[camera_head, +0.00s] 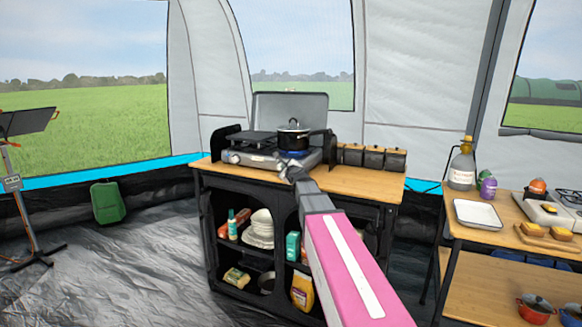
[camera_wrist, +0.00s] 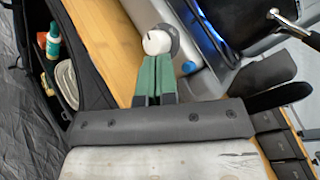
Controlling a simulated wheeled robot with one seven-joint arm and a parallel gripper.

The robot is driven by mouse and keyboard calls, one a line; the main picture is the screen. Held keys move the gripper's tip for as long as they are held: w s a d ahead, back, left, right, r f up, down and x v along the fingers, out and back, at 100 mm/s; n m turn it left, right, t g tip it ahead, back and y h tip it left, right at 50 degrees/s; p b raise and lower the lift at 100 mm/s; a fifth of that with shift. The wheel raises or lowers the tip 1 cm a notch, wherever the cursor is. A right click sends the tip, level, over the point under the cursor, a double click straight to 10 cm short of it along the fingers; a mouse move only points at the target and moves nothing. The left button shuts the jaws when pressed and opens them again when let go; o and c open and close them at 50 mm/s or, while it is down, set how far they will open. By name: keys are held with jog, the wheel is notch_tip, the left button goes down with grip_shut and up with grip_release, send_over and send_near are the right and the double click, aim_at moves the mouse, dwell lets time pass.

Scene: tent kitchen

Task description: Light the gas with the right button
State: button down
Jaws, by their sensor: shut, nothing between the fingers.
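The gas stove (camera_head: 262,161) stands on the wooden counter with a black pot (camera_head: 293,139) on its right burner. A blue flame (camera_head: 291,153) shows under the pot, and a blue glow also shows in the wrist view (camera_wrist: 211,40). My gripper (camera_head: 291,170) is at the front of the stove, below the pot. In the wrist view, its green fingers (camera_wrist: 154,66) are together and empty, with tips at the pale round right knob (camera_wrist: 156,42). I cannot tell whether they touch it. The left knob (camera_head: 234,158) shows on the stove front; my gripper partly hides the right one in the head view.
Open shelves (camera_head: 258,232) below hold dishes and bottles. A second table (camera_head: 471,236) with a white tray (camera_head: 478,213) is at the right. The counter between stove and front edge is clear.

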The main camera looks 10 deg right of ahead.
jog(key=shift+s+a, duration=0.8)
jog(key=shift+s, duration=0.35)
jog(key=s+a+f+n+g+y, duration=0.15)
jog(key=s+f+n+g, duration=0.35)
jog(key=s+f+n, duration=0.5)
jog(key=s+a+f+n+g, duration=0.4)
jog(key=s+f, duration=0.3)
jog(key=f, duration=0.6)
jog(key=s+d+f+n+g+h, duration=0.1)
jog(key=s+d+f+n+g, duration=0.1)
jog(key=s, duration=0.4)
jog(key=s+d+f+n+g+h, duration=0.2)
jog(key=s+f+n+g, duration=0.1)
jog(key=s+f, duration=0.3)
jog(key=s+d+f+n+g+h, duration=0.1)
jog(key=s+d+f+n+g, duration=0.1)
jog(key=s+f+n+g, duration=0.1)
jog(key=s+f+n, duration=0.1)
jog(key=s+n, duration=0.1)
jog(key=s, duration=0.1)
jog(key=shift+s+d, duration=0.2)
jog(key=shift+d, duration=0.1)
jog(key=shift+h, duration=0.25)
